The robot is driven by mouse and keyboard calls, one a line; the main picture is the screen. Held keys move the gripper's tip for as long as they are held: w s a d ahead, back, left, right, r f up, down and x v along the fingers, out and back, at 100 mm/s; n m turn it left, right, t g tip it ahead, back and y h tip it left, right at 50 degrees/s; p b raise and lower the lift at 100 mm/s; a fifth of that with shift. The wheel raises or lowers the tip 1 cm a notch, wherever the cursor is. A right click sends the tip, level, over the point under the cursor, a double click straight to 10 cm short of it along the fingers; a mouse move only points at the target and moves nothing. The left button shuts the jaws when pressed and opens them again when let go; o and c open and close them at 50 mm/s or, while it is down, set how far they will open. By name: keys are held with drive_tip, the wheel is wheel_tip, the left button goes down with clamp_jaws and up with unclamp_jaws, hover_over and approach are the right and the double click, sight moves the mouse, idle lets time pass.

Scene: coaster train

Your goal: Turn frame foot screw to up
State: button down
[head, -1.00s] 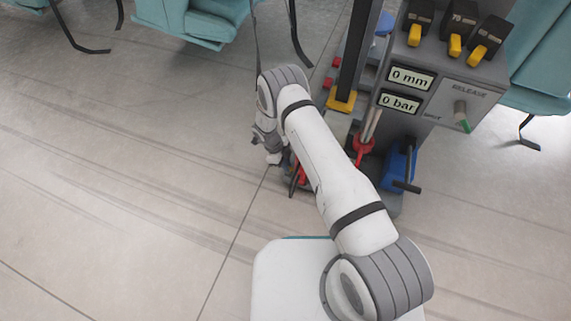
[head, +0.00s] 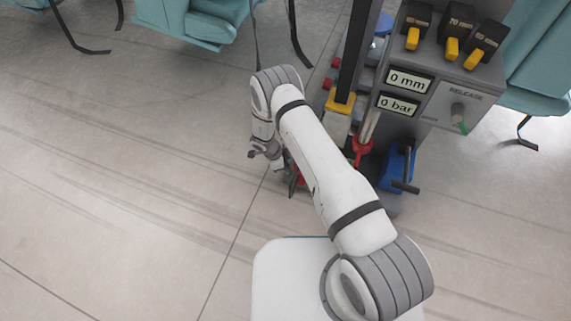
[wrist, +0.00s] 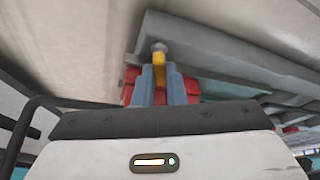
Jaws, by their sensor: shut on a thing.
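In the wrist view, my gripper (wrist: 160,88) has its two blue-grey fingers closed around a yellow piece (wrist: 159,66). I take this to be the handle of the frame foot screw. A round grey head (wrist: 159,46) sits just beyond it, at a grey beam (wrist: 225,50). In the head view, my gripper (head: 262,151) is low, left of the grey frame, beside a red part (head: 299,178). My arm partly covers that area, and the screw cannot be made out there.
The grey panel (head: 440,90) shows 0 mm and 0 bar, with several yellow levers (head: 452,48) above and a release knob (head: 457,114). A blue pump-like part (head: 397,165) with a black handle stands below. Teal seats (head: 190,20) are behind. Floor at left is clear.

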drive_tip(key=n, duration=0.2)
drive_tip(key=n+t+p, duration=0.1)
drive_tip(key=n, duration=0.1)
drive_tip(key=n+t+y, duration=0.1)
drive_tip(key=shift+s+n, duration=0.35)
drive_tip(key=shift+n, duration=0.05)
drive_tip(key=shift+d, duration=0.1)
idle(0.3)
drive_tip(key=c, duration=1.5)
unclamp_jaws()
drive_tip(key=p+v, duration=0.3)
drive_tip(key=v, duration=0.4)
drive_tip(key=shift+s+r+p, duration=0.1)
drive_tip(key=shift+r+p, duration=0.2)
drive_tip(key=shift+r, duration=0.05)
drive_tip(key=shift+c, duration=0.2)
